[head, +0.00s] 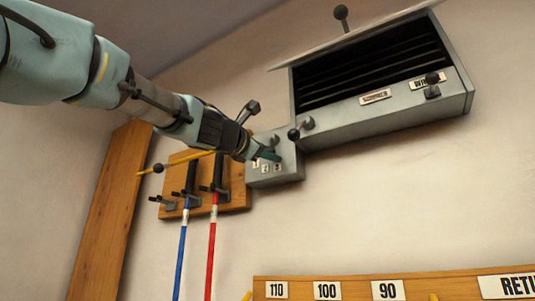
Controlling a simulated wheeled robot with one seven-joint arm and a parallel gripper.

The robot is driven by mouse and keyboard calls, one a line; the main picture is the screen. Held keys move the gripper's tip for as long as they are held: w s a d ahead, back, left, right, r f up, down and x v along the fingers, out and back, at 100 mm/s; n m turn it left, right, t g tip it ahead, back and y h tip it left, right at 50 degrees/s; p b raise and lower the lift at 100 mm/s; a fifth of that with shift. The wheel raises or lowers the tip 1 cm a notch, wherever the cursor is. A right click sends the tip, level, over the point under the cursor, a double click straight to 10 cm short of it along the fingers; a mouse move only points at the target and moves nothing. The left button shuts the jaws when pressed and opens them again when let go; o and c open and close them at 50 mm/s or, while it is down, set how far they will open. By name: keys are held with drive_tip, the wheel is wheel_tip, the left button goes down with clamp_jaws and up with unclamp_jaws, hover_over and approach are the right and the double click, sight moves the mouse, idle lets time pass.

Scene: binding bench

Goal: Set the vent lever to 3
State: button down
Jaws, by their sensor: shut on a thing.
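A small grey plate (284,177) with numbered labels is on the wall, joined to the lower left of the vent housing (385,122). My gripper (266,156) is at this plate, over its upper left part, just above the number labels (277,168). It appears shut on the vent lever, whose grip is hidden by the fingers. A grey lever pivot (272,142) shows just above the fingers. The number at which the lever points cannot be read.
A black knob (294,134) is close right of my gripper; another (432,78) is on the housing. A wooden rack (236,195) with a blue rod (181,250) and red rod (212,250) hangs below left. Wall below the plate is clear.

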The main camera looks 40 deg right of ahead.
drive_tip(key=shift+s+r, duration=0.45)
drive_tip(key=shift+s, duration=0.05)
drive_tip(key=c, duration=0.7)
unclamp_jaws()
drive_tip(key=shift+o, duration=0.9)
drive_tip(key=shift+f, duration=0.15)
drive_tip(key=shift+a+f+b, duration=0.25)
drive_tip(key=shift+a+b, duration=0.2)
drive_tip(key=shift+a, duration=0.05)
drive_tip(key=b+v, duration=0.4)
drive_tip(key=v, duration=0.5)
drive_tip(key=shift+a, duration=0.45)
